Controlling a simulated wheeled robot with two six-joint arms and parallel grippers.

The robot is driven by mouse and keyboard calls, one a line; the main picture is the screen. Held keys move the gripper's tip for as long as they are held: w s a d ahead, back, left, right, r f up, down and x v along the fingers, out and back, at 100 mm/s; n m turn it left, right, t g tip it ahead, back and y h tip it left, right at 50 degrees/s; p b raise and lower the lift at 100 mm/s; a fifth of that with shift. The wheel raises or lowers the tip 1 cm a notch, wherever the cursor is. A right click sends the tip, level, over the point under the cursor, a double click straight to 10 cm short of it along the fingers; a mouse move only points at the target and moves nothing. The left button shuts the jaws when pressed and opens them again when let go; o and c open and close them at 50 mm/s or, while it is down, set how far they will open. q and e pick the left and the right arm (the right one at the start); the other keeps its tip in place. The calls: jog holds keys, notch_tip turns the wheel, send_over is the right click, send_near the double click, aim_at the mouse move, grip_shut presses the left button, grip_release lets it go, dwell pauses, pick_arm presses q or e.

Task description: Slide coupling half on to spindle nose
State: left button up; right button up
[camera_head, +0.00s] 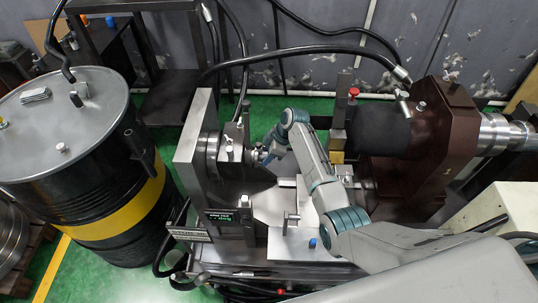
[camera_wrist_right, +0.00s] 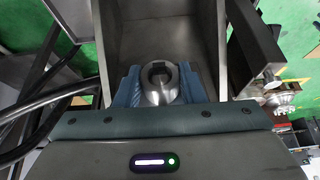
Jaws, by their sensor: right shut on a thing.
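My right gripper (camera_head: 265,155) reaches in from the lower right, over the middle of the fixture. In the right wrist view its two blue fingers (camera_wrist_right: 160,88) are shut on the coupling half (camera_wrist_right: 160,95), a bright steel ring with a notched bore. The fingers press on its left and right sides. In the head view the ring is too small and covered to make out clearly. A short steel shaft (camera_head: 362,184) shows by the brown housing, right of my forearm; I cannot tell whether it is the spindle nose. My left gripper is out of view.
An upright steel plate (camera_head: 190,140) with a round flange stands left of the gripper. The brown housing (camera_head: 440,130) and a black cylinder (camera_head: 378,128) stand right. A black drum (camera_head: 85,180) with a yellow band is far left. Hoses hang behind.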

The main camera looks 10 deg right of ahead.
jog(key=shift+a, duration=0.15)
dwell(0.7)
jog(key=o, duration=1)
jog(key=shift+o, duration=0.2)
